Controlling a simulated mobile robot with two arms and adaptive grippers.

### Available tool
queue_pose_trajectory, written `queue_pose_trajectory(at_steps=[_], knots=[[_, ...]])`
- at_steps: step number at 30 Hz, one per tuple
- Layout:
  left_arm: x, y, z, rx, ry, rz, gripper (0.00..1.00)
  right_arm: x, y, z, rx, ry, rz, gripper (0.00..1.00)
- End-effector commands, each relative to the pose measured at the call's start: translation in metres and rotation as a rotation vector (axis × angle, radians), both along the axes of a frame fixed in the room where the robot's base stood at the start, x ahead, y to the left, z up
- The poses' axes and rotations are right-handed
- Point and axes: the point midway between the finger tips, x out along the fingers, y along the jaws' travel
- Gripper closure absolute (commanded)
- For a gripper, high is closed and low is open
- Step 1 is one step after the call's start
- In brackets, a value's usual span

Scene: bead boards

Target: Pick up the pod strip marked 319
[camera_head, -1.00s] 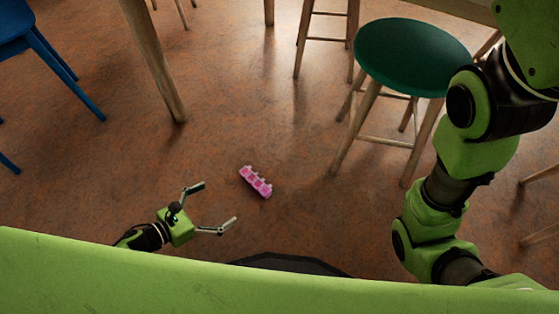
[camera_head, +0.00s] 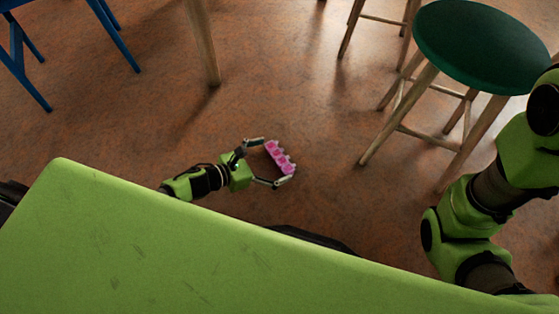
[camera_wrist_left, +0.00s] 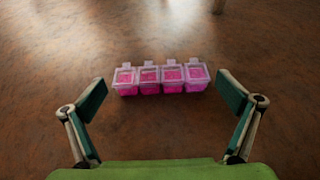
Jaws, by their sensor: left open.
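The pod strip (camera_head: 280,157) is a row of joined pink pods with clear lids, lying on the brown floor. In the left wrist view the strip (camera_wrist_left: 161,80) lies crosswise ahead of the fingers, its lids facing up. No number can be read on it. My left gripper (camera_head: 269,163) is open, with its fingertips near the two ends of the strip. In the left wrist view the open fingers (camera_wrist_left: 165,97) stand left and right of the strip with gaps, and nothing is held. My right gripper is out of view; only part of that arm shows at right.
A green-topped stool (camera_head: 474,45) with wooden legs stands to the right of the strip. Another wooden stool leg (camera_head: 352,28) and a wooden table leg (camera_head: 203,45) are further back. A blue chair (camera_head: 22,62) is at far left. The floor around the strip is clear.

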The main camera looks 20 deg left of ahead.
Motion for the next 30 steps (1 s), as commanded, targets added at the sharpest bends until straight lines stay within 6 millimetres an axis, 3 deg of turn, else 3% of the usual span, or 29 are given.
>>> queue_pose_trajectory(at_steps=[1, 4, 14, 18, 30], knots=[[0.005, -0.005, -0.007, 0.0, -0.004, -0.003, 0.0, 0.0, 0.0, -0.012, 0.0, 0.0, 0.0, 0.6], [0.015, -0.013, -0.011, -0.001, -0.003, -0.002, 0.0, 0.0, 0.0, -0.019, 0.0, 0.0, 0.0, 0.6], [0.02, -0.017, -0.011, 0.0, 0.0, 0.0, 0.0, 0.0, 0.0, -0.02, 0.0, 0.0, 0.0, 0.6], [0.02, -0.017, -0.011, 0.0, 0.0, 0.0, 0.31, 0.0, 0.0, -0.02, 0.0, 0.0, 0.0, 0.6], [0.021, -0.017, -0.009, 0.0, -0.001, 0.0, 0.32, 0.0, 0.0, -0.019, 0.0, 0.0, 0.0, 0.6]])
